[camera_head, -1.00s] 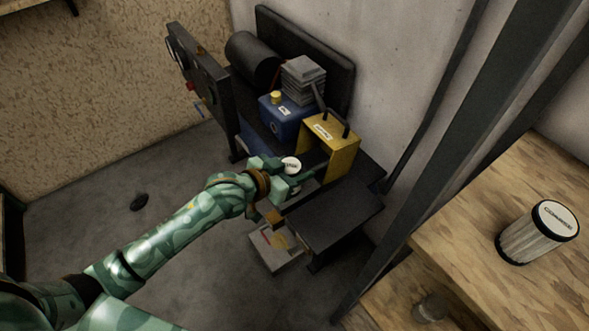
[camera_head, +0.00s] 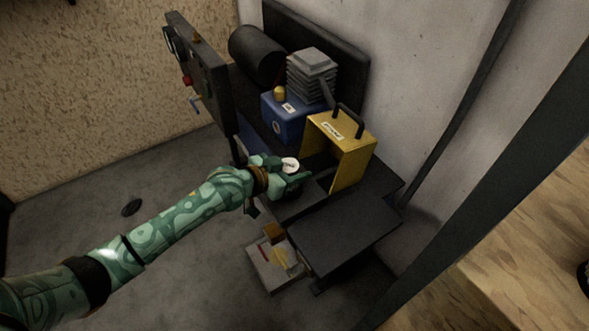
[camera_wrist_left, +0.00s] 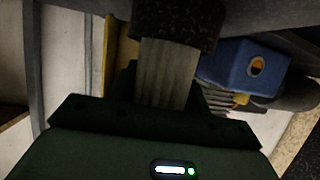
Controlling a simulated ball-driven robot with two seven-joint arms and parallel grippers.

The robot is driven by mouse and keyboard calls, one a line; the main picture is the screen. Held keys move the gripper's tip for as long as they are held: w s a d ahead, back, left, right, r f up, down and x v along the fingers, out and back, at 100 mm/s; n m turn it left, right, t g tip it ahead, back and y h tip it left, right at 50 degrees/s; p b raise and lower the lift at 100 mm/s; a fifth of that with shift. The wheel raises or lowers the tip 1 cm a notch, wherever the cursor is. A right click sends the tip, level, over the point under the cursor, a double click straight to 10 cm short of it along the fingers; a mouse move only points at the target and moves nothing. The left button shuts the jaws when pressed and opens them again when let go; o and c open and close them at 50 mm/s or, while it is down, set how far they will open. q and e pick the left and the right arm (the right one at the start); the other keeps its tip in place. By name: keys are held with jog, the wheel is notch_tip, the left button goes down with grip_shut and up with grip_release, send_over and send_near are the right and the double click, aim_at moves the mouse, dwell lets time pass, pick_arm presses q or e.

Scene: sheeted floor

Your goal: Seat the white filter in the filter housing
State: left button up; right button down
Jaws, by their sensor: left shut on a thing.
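My left gripper (camera_head: 281,176) is shut on a filter with a white top (camera_head: 290,164). In the left wrist view the filter shows a pale pleated body (camera_wrist_left: 168,75) and a dark speckled end cap (camera_wrist_left: 175,22). The filter is in front of a yellow open-sided box (camera_head: 353,160) with a black handle and a label. Left of that box is a blue box (camera_head: 284,121) with a round port, which shows orange-ringed in the left wrist view (camera_wrist_left: 257,67). I cannot tell for sure which is the filter housing. My right gripper is out of view.
A dark flat platform (camera_head: 343,235) lies in front of the yellow box. A dark upright panel (camera_head: 205,85) stands at the left of the machine. A pale tray (camera_head: 272,265) is on the floor. A wooden table (camera_head: 520,270) is at the right; the floor at left is mostly clear.

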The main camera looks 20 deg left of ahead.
pick_arm(q)
jog(key=shift+f, duration=0.1)
jog(key=o, duration=1)
